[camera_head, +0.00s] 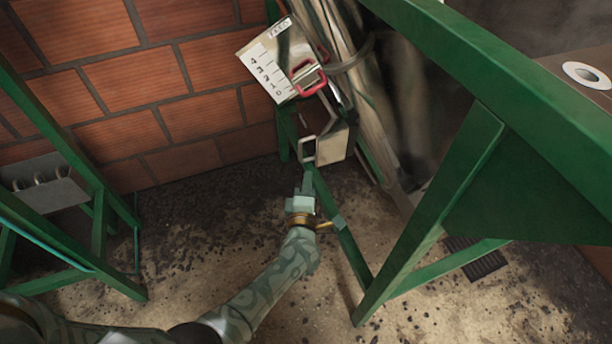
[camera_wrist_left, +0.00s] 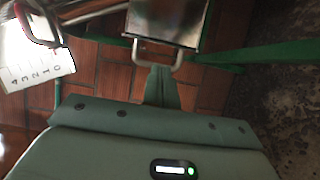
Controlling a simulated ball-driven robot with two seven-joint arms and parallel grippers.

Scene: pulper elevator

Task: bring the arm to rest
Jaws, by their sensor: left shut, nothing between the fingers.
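My left arm (camera_head: 255,290) reaches in from the lower left over the floor. My left gripper (camera_head: 307,180) is shut and empty, with its fingers pointing up the picture. Its tips are just below a pale metal box (camera_head: 333,146) with a wire handle (camera_head: 307,152). In the left wrist view the shut fingers (camera_wrist_left: 162,76) end close to the handle (camera_wrist_left: 158,54) of the same box (camera_wrist_left: 165,22). I cannot tell whether they touch it. My right gripper is not in view.
A white scale plate (camera_head: 268,65) with a red handle (camera_head: 309,77) is above the box. A green frame (camera_head: 435,225) stands right, another green frame (camera_head: 75,160) left. A brick wall (camera_head: 180,80) is behind. The dark-speckled floor (camera_head: 200,230) between the frames looks open.

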